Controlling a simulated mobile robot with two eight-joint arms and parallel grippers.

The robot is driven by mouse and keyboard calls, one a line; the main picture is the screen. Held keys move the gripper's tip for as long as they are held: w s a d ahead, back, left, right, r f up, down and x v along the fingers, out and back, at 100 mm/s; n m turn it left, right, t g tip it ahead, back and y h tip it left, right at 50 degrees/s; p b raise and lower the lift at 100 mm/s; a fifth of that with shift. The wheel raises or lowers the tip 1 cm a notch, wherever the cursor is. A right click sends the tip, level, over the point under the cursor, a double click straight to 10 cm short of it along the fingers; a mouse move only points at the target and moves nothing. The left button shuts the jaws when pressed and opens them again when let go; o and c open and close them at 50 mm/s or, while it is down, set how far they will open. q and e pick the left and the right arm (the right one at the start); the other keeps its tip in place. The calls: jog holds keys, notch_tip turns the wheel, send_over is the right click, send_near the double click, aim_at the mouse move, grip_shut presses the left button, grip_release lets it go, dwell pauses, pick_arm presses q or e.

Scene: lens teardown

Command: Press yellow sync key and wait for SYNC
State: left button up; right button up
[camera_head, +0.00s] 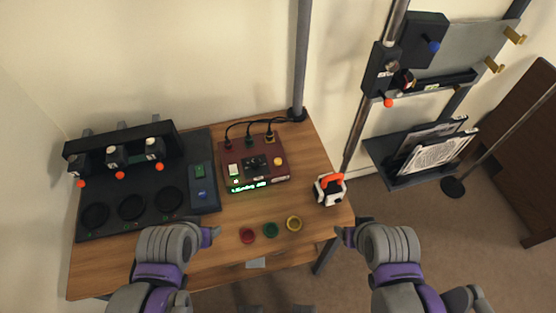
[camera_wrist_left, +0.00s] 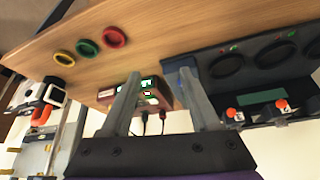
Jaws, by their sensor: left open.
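A dark red control box (camera_head: 256,178) sits on the wooden table, with a lit green text display (camera_head: 248,187) on its front. The display text is too small to read surely. A round yellow key (camera_head: 278,161) is at the right of its top face. My left gripper (camera_head: 213,236) is in front of the box at the table's front, apart from it. In the left wrist view its two fingers (camera_wrist_left: 160,88) are spread and empty, with the box (camera_wrist_left: 152,97) seen beyond them. My right gripper (camera_head: 344,234) is near the table's right front corner; its jaw opening is unclear.
Red (camera_head: 247,236), green (camera_head: 270,230) and yellow (camera_head: 294,223) rings lie on the front of the table. A black station (camera_head: 118,226) with round wells fills the left side. A white and orange device (camera_head: 329,189) stands at the right edge. Black cables rise behind the box.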

pick_arm(q)
grip_shut()
dwell(1.6)
